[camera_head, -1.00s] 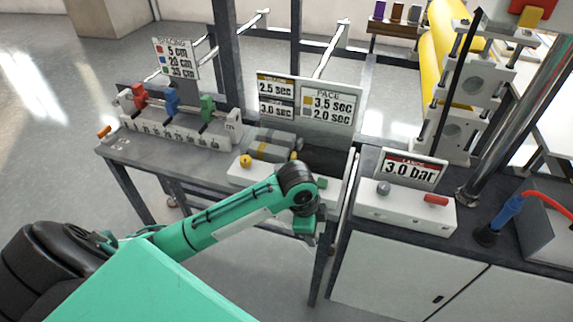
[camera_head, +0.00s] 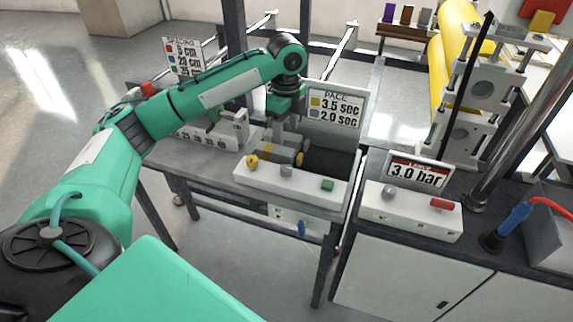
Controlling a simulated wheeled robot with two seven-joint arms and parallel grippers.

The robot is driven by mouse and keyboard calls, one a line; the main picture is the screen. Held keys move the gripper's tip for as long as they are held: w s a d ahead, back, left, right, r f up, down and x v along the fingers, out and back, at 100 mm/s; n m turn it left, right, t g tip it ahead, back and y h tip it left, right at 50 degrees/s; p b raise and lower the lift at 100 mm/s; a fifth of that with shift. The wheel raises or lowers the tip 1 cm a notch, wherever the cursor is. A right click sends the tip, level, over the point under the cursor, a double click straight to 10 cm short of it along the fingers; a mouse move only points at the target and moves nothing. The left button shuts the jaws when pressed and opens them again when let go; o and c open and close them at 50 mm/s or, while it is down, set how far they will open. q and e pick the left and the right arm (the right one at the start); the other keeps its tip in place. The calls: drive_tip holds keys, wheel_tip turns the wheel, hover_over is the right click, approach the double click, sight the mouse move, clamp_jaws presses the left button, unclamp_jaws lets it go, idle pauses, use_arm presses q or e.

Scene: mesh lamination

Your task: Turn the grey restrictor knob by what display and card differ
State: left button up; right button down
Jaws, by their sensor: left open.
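The grey knob (camera_head: 286,170) sits in the middle of a white control box (camera_head: 305,186), between a yellow knob (camera_head: 251,161) and a green button (camera_head: 327,185). The PACE card (camera_head: 336,108) behind shows yellow 3.5 sec and grey 2.0 sec. The display left of the card is hidden behind my left arm; earlier it read 2.5 sec and 3.0 sec. My left gripper (camera_head: 289,128) is open, pointing down, above and behind the knob, over the grey cylinders (camera_head: 275,150) with yellow bands. It appears clear of the knob. My right gripper is not in view.
A second white box (camera_head: 410,212) at the right has another grey knob (camera_head: 389,190), a red button (camera_head: 444,204) and a 3.0 bar display (camera_head: 416,174). My left arm covers part of the spacing rack.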

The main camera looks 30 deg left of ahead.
sight(287, 168)
use_arm(q)
wheel_tip(287, 168, down, 14)
drive_tip(key=shift+r+p, duration=0.2)
drive_tip(key=shift+p, duration=0.65)
drive_tip(key=c, duration=1)
